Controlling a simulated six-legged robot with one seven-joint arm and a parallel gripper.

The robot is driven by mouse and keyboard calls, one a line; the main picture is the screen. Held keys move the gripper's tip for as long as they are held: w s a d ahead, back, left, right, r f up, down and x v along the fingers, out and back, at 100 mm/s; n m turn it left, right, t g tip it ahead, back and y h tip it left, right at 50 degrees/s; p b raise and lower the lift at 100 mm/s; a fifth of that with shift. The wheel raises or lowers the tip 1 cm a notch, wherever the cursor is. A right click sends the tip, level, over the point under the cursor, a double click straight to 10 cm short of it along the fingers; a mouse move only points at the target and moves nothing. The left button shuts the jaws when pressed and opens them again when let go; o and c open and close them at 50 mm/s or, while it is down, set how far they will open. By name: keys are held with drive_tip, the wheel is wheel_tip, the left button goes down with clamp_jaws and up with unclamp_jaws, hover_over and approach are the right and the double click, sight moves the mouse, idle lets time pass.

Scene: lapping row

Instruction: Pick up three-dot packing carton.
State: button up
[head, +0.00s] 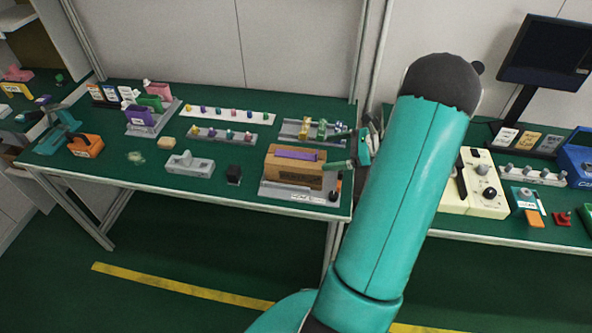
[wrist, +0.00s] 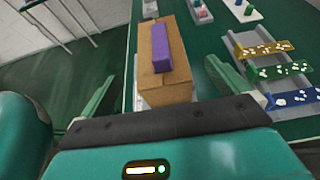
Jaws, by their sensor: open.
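A brown carton (head: 293,172) with a purple block (head: 297,154) along its top sits on a grey base (head: 300,195) near the front right of the left green table. In the wrist view the carton (wrist: 167,82) lies ahead, between my gripper's two green fingers. I cannot make out three dots on it. My gripper (wrist: 160,72) is open, with a finger to each side of the carton and visible room between. I cannot tell whether the fingertips are level with its sides. In the head view my arm hides part of the gripper.
A rack with yellow, green and blue plates (wrist: 278,70) stands close right of the carton in the wrist view. A small black block (head: 234,174) and a grey fixture (head: 190,164) stand left of it. The table's front edge (head: 250,206) is close.

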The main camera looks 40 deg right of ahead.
sight(308, 157)
drive_tip(key=x, duration=0.8)
drive_tip(key=shift+a+f, duration=0.1)
drive_tip(key=shift+f, duration=0.25)
drive_tip(key=c, duration=1.3)
drive_tip(key=shift+r, duration=0.1)
